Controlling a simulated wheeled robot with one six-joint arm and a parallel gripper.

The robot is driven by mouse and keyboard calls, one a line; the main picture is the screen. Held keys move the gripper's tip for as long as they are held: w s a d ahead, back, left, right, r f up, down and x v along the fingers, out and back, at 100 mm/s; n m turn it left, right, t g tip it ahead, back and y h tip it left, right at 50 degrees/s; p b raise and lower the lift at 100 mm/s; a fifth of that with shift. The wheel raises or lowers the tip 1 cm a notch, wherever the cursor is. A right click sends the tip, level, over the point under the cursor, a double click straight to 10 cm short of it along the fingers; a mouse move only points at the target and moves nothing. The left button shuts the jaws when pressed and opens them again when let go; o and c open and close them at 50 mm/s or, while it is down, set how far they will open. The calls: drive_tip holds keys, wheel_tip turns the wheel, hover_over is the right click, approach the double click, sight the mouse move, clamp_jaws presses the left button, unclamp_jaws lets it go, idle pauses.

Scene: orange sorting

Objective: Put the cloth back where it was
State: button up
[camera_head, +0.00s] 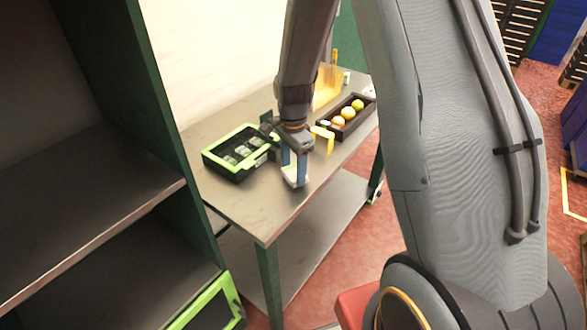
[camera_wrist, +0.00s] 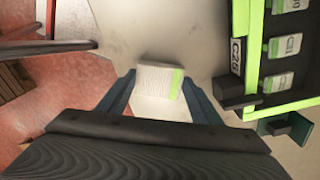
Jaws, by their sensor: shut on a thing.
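The cloth is a small white folded piece with a green stripe along one edge. It shows in the wrist view (camera_wrist: 155,80) between the blue fingers of my gripper (camera_wrist: 159,84), and as a pale patch at the fingertips in the head view (camera_head: 293,181). My gripper (camera_head: 295,168) points down over the grey table (camera_head: 262,208) and is shut on the cloth. I cannot tell whether the cloth touches the tabletop or hangs just above it. The fingers and wrist hide part of the cloth in the head view.
A black crate with a green rim (camera_head: 220,169) holds several labelled pale items, left of my gripper. A dark tray (camera_head: 353,127) with round orange and yellow fruit stands to the right, beside a yellow bracket (camera_head: 329,138). The table's front part is clear. A dark shelf (camera_head: 75,225) stands at left.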

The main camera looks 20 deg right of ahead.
sight(293, 173)
drive_tip(key=shift+f, duration=0.5)
drive_tip(key=o, duration=1)
wheel_tip(293, 173, up, 12)
drive_tip(key=b, duration=0.4)
drive_tip(key=s+f+n+t, duration=0.1)
drive_tip(key=s+n, duration=1.4)
drive_tip(key=s, duration=0.2)
drive_tip(key=shift+s+f+t, duration=0.15)
drive_tip(key=shift+f+t, duration=0.15)
drive_tip(key=shift+d, duration=0.1)
